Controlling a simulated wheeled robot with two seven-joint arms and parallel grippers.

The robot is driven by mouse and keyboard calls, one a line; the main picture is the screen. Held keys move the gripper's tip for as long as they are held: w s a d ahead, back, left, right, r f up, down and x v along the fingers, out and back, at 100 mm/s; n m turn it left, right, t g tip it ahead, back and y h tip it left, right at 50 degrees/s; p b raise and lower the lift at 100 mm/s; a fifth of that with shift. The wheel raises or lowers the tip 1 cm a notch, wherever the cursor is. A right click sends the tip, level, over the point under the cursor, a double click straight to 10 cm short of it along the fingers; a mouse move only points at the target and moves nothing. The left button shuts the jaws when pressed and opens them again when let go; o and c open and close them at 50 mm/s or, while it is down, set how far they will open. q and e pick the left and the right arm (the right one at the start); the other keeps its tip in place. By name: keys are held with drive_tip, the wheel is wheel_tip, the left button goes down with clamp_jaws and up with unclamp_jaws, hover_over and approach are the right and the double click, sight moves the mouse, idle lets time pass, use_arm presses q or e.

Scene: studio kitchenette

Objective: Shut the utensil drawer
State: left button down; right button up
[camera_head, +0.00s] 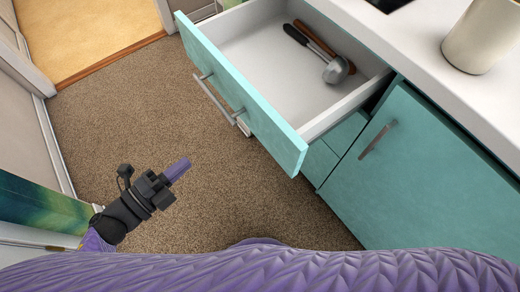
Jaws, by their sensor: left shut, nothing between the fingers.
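The utensil drawer (240,85) is pulled out from the teal cabinet, with its teal front and metal bar handle (218,100) facing left. Inside its white tray lie a ladle (336,70) with a dark handle and a utensil with a brown wooden handle (313,38). My left gripper (180,168) is shut and empty, over the carpet below and left of the drawer front, apart from the handle. My right gripper is not in view.
A white countertop (425,60) with a cream cup (482,36) is at the upper right. A closed teal cabinet door (410,170) is below it. Brown carpet (130,110) is clear left of the drawer. A colourful panel (40,212) stands at the left edge.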

sight(257, 124)
use_arm(q)
drive_tip(key=w+d+m, duration=0.1)
drive_tip(key=w+d, duration=0.1)
drive_tip(key=d, duration=0.2)
drive_tip(key=w+d+r+m+g+h+b, duration=0.1)
drive_tip(key=w+d, duration=0.1)
drive_tip(key=d, duration=0.2)
drive_tip(key=w+d+m+h, duration=0.1)
drive_tip(key=w+d, duration=0.2)
drive_tip(key=d, duration=0.2)
drive_tip(key=shift+w+r+m+g, duration=0.1)
drive_tip(key=shift+r+m+g, duration=0.2)
drive_tip(key=shift+m+g, duration=0.1)
drive_tip(key=shift+d, duration=0.1)
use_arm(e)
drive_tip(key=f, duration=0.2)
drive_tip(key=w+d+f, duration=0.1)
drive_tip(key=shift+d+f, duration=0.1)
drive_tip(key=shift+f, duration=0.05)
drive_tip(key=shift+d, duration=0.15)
use_arm(q)
drive_tip(key=shift+w, duration=0.1)
